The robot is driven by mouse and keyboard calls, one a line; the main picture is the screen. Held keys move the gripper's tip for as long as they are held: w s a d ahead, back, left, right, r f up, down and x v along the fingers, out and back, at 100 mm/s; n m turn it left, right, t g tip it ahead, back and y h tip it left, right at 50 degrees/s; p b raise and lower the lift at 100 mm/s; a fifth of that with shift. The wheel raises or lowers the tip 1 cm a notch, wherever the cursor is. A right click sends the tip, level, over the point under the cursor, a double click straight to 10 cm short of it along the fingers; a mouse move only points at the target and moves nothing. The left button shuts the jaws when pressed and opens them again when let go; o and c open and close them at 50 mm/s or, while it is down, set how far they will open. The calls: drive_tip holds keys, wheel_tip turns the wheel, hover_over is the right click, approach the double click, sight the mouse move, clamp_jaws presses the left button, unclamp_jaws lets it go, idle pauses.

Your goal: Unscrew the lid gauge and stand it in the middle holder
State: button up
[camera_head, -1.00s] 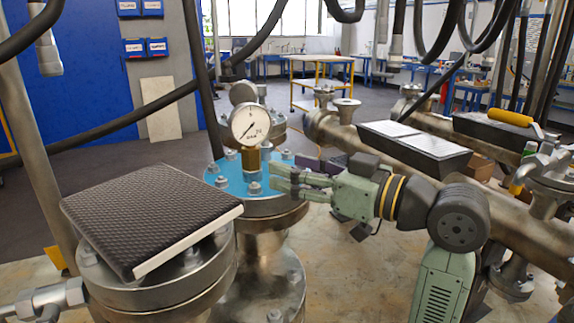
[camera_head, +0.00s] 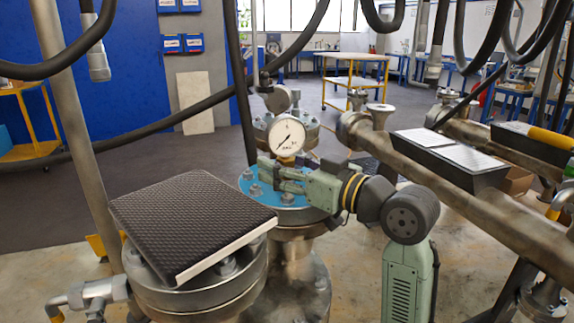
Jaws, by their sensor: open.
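The gauge (camera_head: 287,136), with a round white dial and metal rim, stands upright on the blue lid (camera_head: 247,181) of a flanged vessel. Its brass stem is mostly hidden behind my gripper's fingers. My gripper (camera_head: 273,173) reaches in from the right, low over the lid, with its open fingers at the stem, just below the dial. I cannot tell whether the fingers touch the stem. I cannot make out the middle holder for certain; a small dark block shows partly behind my gripper.
A black textured pad (camera_head: 190,222) lies tilted on the nearer flanged vessel at left. Bolts (camera_head: 256,189) stand up around the blue lid. A large pipe (camera_head: 420,180) with a grey-topped dark box (camera_head: 450,160) runs along the right. Dark hoses hang overhead.

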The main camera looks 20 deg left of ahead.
drive_tip(key=shift+c, duration=0.5)
clamp_jaws()
